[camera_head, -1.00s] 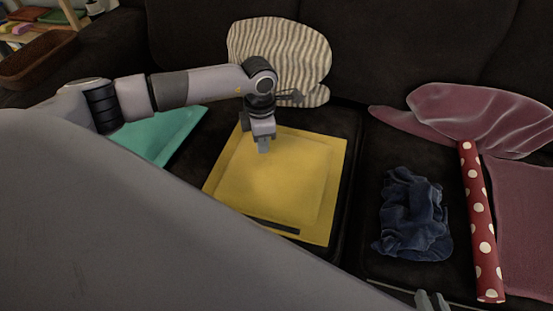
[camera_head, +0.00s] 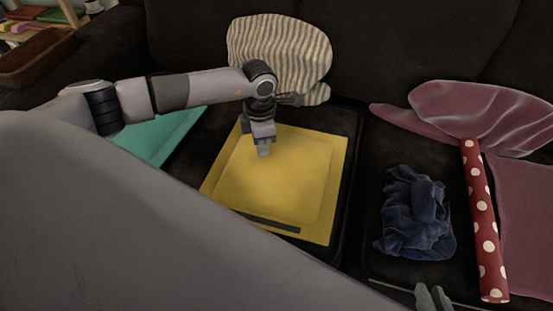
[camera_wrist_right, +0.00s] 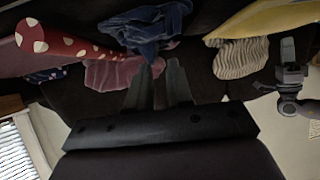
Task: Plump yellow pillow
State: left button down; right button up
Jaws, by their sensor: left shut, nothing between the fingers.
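The yellow pillow (camera_head: 290,185) lies flat on the dark sofa seat, its far edge partly hidden by my left gripper. A dark strip shows along its near edge. My left gripper (camera_head: 263,151) points down at the upper part of the pillow, shut and empty; whether its tips touch the cloth I cannot tell. My right gripper (camera_head: 433,297) is at the bottom edge of the head view, away from the pillow. In the right wrist view the right gripper (camera_wrist_right: 163,66) has its fingers apart with nothing between them. The pillow (camera_wrist_right: 270,18) shows there at top right.
A striped cushion (camera_head: 282,55) leans on the backrest behind the pillow. A teal cushion (camera_head: 165,138) lies left, partly hidden by my arm. Right are a crumpled blue cloth (camera_head: 415,215), a red dotted roll (camera_head: 480,215) and a mauve cloth (camera_head: 480,115). Dark seat shows between pillow and blue cloth.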

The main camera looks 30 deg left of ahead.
pick_arm(q)
jog(key=shift+f+b, duration=0.3)
jog(key=shift+f, duration=0.25)
jog(key=shift+r, duration=0.15)
jog(key=shift+w+d+r+p, duration=0.15)
jog(key=shift+d+r+p, duration=0.4)
jog(key=shift+d+p, duration=0.1)
jog(key=shift+w+d+r+p, duration=0.15)
jog(key=shift+d+r+p, duration=0.1)
jog(key=shift+d+r, duration=0.25)
jog(key=shift+w+d+r+p, duration=0.2)
jog(key=shift+d+r, duration=0.15)
jog(key=shift+d, duration=0.25)
pick_arm(e)
notch_tip(320, 180, up, 2)
jog(key=shift+w+a, duration=0.1)
jog(key=shift+a, duration=0.05)
jog(key=shift+f, duration=0.1)
